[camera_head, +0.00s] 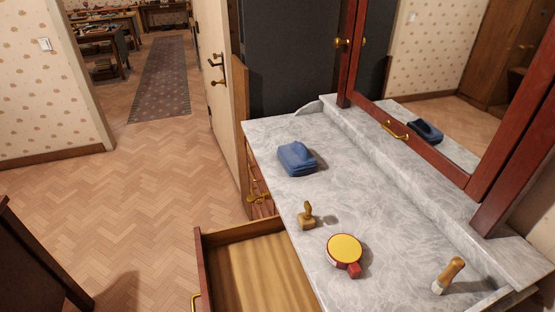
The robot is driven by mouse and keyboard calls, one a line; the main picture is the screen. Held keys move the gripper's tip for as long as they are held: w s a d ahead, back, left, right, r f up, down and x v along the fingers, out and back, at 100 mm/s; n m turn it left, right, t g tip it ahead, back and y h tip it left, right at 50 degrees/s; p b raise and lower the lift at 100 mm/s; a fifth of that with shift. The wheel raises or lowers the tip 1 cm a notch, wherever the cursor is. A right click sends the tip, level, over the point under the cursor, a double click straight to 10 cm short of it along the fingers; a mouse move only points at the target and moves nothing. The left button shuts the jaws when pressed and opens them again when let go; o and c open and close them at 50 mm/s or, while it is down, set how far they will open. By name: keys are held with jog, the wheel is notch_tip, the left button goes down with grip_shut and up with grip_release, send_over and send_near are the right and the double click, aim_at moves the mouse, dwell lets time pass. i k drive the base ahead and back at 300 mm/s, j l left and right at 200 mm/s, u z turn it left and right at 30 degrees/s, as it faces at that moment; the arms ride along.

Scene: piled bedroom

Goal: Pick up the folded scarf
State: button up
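A blue folded cloth, which looks like the folded scarf (297,159), lies on the grey marble top of the dresser (365,190), near its far left edge. Its reflection shows in the mirror to the right. Nothing covers the scarf. My gripper is not in the picture, so I cannot see where it is relative to the scarf.
A wooden stamp-like object (306,216), a yellow and red round object (345,251) and a wooden-handled brush (448,276) stand on the dresser nearer me. An open, empty-looking drawer (256,268) juts out left. A mirror (440,75) rises behind. The parquet floor (150,190) is clear.

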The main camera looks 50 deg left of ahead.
aim_at(296, 158)
jog(key=u, duration=1.7)
jog(key=i+j+z, duration=0.15)
jog(key=j, duration=0.55)
jog(key=i+j+z, duration=0.1)
jog(key=j, duration=0.6)
jog(key=i+j+z, duration=0.15)
jog(key=j, duration=0.55)
jog(key=i+j, duration=0.25)
jog(key=i+j+z, duration=0.15)
jog(key=j, duration=0.3)
jog(key=i+j, duration=0.35)
jog(key=i+j+z, duration=0.1)
jog(key=j, duration=0.35)
jog(key=i+j+z, duration=0.1)
jog(key=i+j, duration=0.25)
jog(key=i+l+z, duration=0.15)
jog(key=i, duration=0.1)
